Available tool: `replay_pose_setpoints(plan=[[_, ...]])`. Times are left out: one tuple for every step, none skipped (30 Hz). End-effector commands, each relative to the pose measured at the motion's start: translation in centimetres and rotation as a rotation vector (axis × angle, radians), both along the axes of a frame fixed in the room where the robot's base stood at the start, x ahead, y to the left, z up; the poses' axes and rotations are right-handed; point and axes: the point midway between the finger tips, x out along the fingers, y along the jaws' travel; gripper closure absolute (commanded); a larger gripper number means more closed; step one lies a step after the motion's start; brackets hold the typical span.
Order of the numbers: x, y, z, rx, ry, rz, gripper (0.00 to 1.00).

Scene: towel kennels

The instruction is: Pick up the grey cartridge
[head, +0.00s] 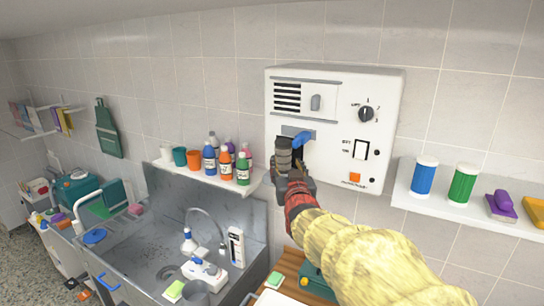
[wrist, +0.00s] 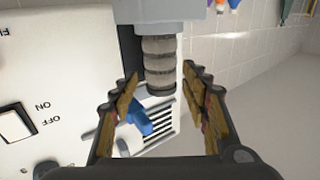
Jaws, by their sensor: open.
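The grey cartridge (head: 283,156) is a ribbed upright cylinder in the open recess of the white wall unit (head: 325,85). In the wrist view the cartridge (wrist: 160,62) hangs from the top of the picture, its dark end between the finger tips. A blue lever (head: 301,140) sits beside it; the lever (wrist: 138,118) also shows in the wrist view. My gripper (head: 290,182) is just below the cartridge in the head view. In the wrist view my gripper (wrist: 160,74) is open, one finger on each side of the cartridge. I see no clear contact; the depth is hard to judge.
The unit has a dial (head: 366,114), a rocker switch (head: 361,150) and an orange button (head: 355,177). A bottle shelf (head: 205,176) is at left, and another shelf (head: 450,212) with canisters at right. A steel sink (head: 150,255) lies below left.

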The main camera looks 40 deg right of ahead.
Motion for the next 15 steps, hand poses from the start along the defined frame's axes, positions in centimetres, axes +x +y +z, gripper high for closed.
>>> replay_pose_setpoints(plan=[[0.2, -0.1, 0.2, -0.005, -0.006, 0.000, 0.54], [0.3, -0.2, 0.3, -0.007, -0.009, 0.000, 0.54], [0.5, -0.3, 0.4, -0.008, -0.009, 0.000, 0.54], [0.8, -0.5, 0.3, -0.008, -0.008, 0.000, 0.54], [1.0, -0.7, 0.3, -0.007, -0.007, 0.000, 0.54], [1.4, -0.9, 0.3, -0.007, -0.007, 0.000, 0.54], [1.6, -1.0, 0.3, -0.007, -0.006, 0.000, 0.54], [1.8, -1.2, 0.3, -0.007, -0.006, 0.000, 0.54], [2.1, -1.3, 0.3, -0.007, -0.006, 0.000, 0.54], [2.2, -1.4, 0.3, -0.007, -0.006, 0.000, 0.54], [2.4, -1.5, 0.3, -0.007, -0.007, 0.000, 0.54], [2.7, -1.7, 0.3, -0.007, -0.007, 0.000, 0.54], [2.9, -1.8, 0.2, -0.007, -0.006, 0.000, 0.54], [3.2, -2.0, 0.1, -0.006, -0.006, 0.000, 0.54], [3.6, -2.2, 0.1, -0.006, -0.006, 0.000, 0.54]])
